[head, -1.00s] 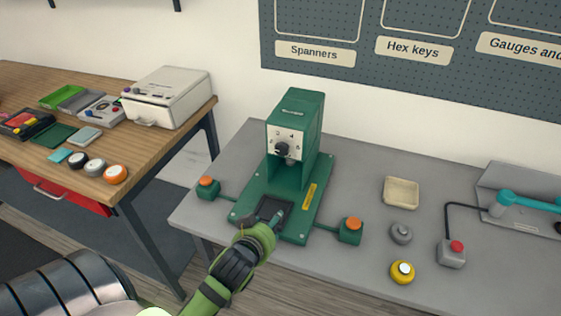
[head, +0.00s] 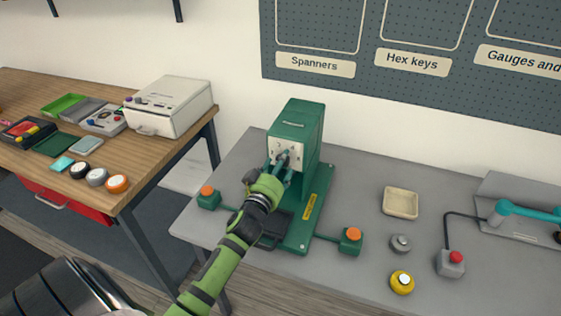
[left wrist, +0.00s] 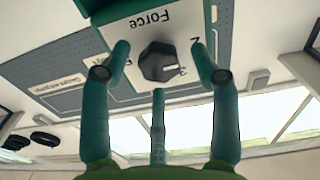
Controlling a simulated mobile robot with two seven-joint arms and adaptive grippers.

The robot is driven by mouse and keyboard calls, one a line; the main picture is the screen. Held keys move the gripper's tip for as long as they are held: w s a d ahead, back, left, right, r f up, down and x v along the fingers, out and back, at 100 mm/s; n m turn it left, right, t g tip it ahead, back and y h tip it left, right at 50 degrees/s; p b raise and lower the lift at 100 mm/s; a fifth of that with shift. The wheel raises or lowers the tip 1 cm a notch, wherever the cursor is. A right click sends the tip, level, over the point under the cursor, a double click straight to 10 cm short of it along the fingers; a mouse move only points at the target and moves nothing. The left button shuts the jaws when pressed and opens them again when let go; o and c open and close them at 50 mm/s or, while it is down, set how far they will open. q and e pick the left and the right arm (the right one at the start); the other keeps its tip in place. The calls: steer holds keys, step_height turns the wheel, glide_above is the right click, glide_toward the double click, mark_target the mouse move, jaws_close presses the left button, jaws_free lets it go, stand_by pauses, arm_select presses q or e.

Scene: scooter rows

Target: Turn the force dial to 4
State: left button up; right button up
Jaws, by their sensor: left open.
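The force dial (left wrist: 160,62) is a dark knob on a white plate marked "Force" (left wrist: 150,22), upside down in the left wrist view. Its white pointer line lies toward the right there, near a numeral that looks like 3; a 2 shows above that. The dial sits on the front of the green press (head: 299,124). My left gripper (head: 280,161) is open in front of the plate, its teal fingers spread around the dial with gaps visible in the left wrist view. In the head view the fingers largely hide the dial. My right gripper is not in view.
Two orange-topped buttons (head: 207,191) (head: 350,234) flank the press base. A wooden bench (head: 115,196) stands left.

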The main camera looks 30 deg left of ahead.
arm_select(q)
steer(key=shift+w+a, duration=0.1)
steer(key=shift+w, duration=0.2)
steer(key=c, duration=1.1)
steer(key=shift+r, duration=0.1)
steer(key=shift+c, duration=0.2)
